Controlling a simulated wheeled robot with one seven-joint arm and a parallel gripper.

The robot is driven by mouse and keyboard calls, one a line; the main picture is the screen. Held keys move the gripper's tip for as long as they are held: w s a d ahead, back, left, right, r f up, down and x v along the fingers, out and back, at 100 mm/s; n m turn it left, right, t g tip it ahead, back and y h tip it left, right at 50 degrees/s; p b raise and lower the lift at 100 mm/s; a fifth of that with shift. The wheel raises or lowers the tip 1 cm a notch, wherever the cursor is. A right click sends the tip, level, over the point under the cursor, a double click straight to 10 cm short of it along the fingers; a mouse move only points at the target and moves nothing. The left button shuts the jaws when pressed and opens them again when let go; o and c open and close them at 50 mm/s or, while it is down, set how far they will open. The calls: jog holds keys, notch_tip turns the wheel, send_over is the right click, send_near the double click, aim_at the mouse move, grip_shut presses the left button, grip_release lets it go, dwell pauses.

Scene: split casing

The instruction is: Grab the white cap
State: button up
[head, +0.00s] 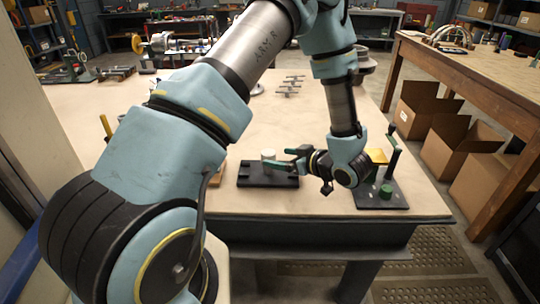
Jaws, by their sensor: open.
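The white cap (268,154) is small and pale and stands upright at the back of a dark block (255,182) on the table. The fingertips are close to the cap's right side. From this angle I cannot tell whether they touch it or whether the cap is between them. The lower part of the cap is partly hidden by a finger.
A dark plate (368,199) with a green knob and an upright post stands right of my gripper. Small metal parts (291,86) lie further back on the table (95,110). My arm covers the table's left middle. Open cardboard boxes (425,108) stand on the floor at right.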

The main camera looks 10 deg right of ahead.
aim_at(273, 155)
jog(key=p+x, duration=0.2)
jog(key=x, duration=0.3)
jog(key=shift+w+a+p, duration=0.15)
jog(key=shift+w+p, duration=0.2)
jog(key=shift+p, duration=0.05)
jog(key=shift+w+a+f, duration=0.1)
jog(key=shift+w+f, duration=0.1)
jog(key=shift+w, duration=0.05)
jog(key=shift+c, duration=0.2)
jog(key=c, duration=1.4)
